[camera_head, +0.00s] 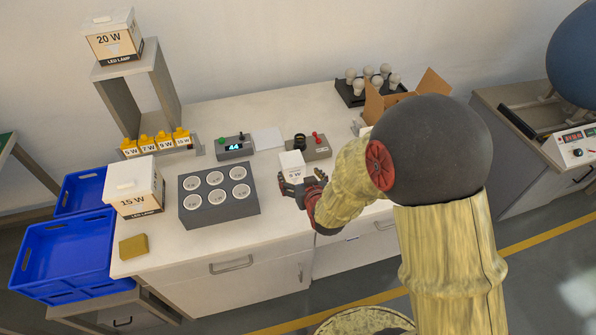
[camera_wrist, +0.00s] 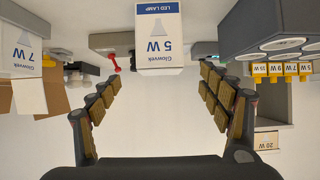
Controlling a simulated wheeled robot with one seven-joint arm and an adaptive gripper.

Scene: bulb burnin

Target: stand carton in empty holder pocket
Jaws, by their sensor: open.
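A small white 5 W carton (camera_head: 292,164) stands upright on the table in the head view. In the wrist view the carton (camera_wrist: 160,40) shows its blue-framed label, centred between my fingers and just beyond the tips. My gripper (camera_head: 303,186) is open beside the carton; its padded fingers (camera_wrist: 158,74) are spread wide with nothing between them. A grey block (camera_head: 187,219) with several round white openings stands to the left; its side (camera_wrist: 250,30) shows at upper right in the wrist view. I cannot tell which pocket is the empty one.
A 15 W carton (camera_head: 135,186) stands left and a 20 W carton (camera_head: 113,36) tops a shelf. A row of yellow-topped labelled pieces (camera_head: 157,142), a display box (camera_head: 235,147), a red-lever box (camera_head: 312,149) and an open cardboard box (camera_head: 392,99) stand behind. Blue crates (camera_head: 65,255) are left.

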